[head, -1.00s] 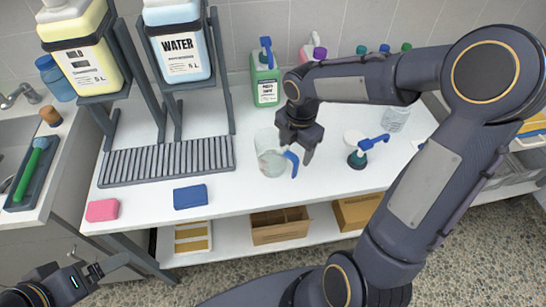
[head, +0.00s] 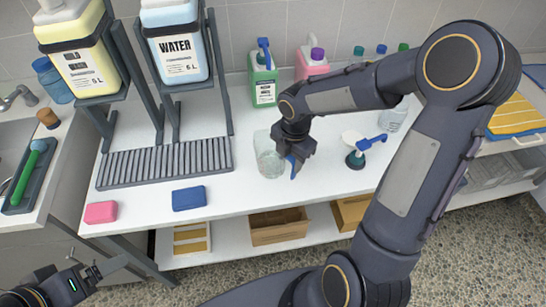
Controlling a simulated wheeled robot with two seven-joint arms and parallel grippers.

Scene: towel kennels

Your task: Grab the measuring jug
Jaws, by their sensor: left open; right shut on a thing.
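The measuring jug (head: 267,157) is clear, with a blue handle, and stands upright on the white table right of the slatted rack. My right gripper (head: 292,160) is at the jug's right side, shut on its handle; the fingers and the forearm hide part of the handle. My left gripper (head: 98,270) is open and empty at the lower left, away from the table.
A blue sponge (head: 189,198) and a pink sponge (head: 101,212) lie near the table's front edge. A green bottle (head: 263,85) and a pink bottle (head: 311,62) stand behind the jug. A dark-based dispenser with a blue pump (head: 366,145) stands to the right. The table in front of the jug is clear.

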